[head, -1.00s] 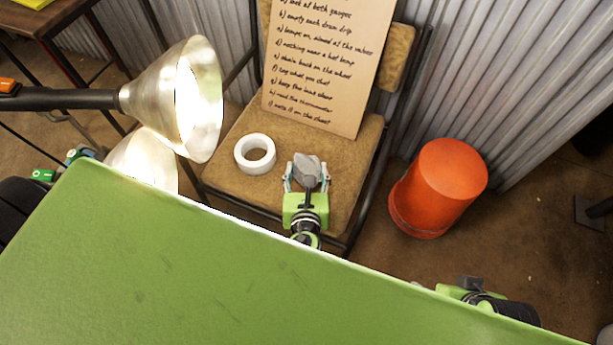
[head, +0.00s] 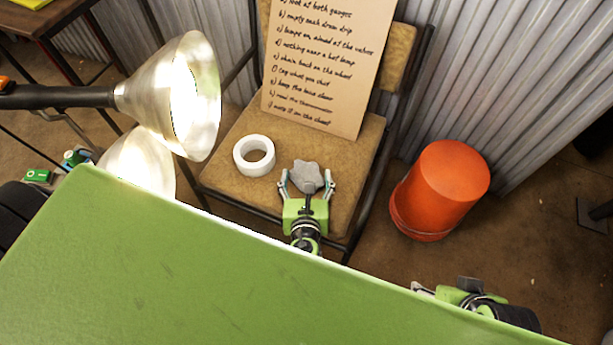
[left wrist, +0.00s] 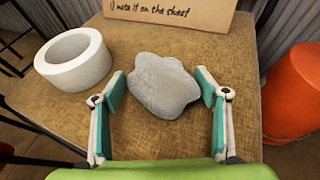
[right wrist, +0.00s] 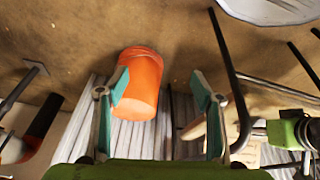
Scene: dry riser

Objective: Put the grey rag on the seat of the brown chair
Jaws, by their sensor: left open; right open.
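The grey rag (head: 307,175) lies on the brown seat of the chair (head: 235,180), near its front right part. In the left wrist view the rag (left wrist: 160,85) lies flat on the seat (left wrist: 60,120), between and just beyond the fingertips. My left gripper (head: 308,186) is open over the front of the seat, its fingers apart on either side of the rag's near end; I see no finger closed on it. My right gripper (right wrist: 160,85) is open and empty, low at the right, with an orange bucket showing beyond its fingers.
A white tape roll (head: 254,155) lies on the seat left of the rag. A cardboard sign (head: 322,70) leans on the backrest. An orange bucket (head: 440,190) stands on the floor at right. A lit lamp (head: 180,95) is at left. A green surface (head: 200,270) fills the foreground.

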